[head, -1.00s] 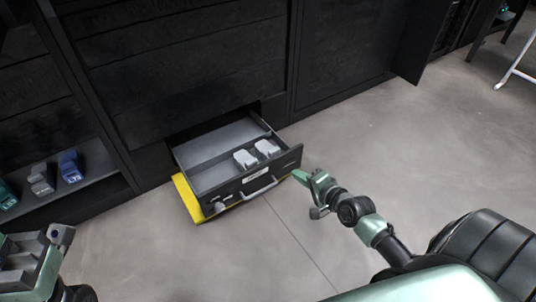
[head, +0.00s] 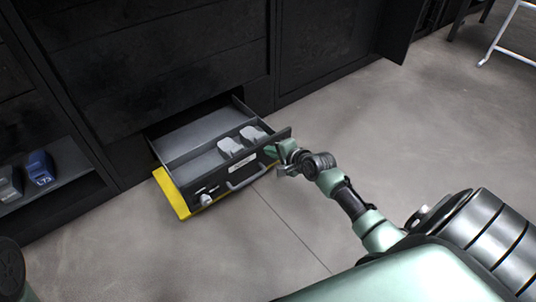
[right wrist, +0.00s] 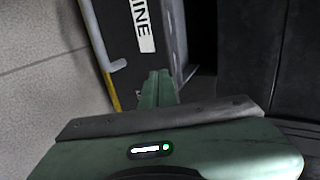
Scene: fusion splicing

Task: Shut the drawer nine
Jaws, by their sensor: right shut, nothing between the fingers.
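The dark drawer (head: 205,188) at the bottom of the black cabinet stands pulled out, with two light grey items (head: 240,141) in its right part. Its front has a handle (head: 248,178) and a white label, which reads "NINE" in the right wrist view (right wrist: 144,26). My right gripper (head: 273,150) is shut and empty at the right end of the drawer front. In the right wrist view its fingertips (right wrist: 158,78) are close to the drawer front, beside the label; I cannot tell whether they touch. My left gripper is out of view.
A yellow strip (head: 170,193) lies along the drawer's left side and below its front. A shelf with blue and grey items (head: 40,168) stands at the left. The grey floor (head: 320,130) right of the drawer is clear. A white-legged stand (head: 500,38) is far right.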

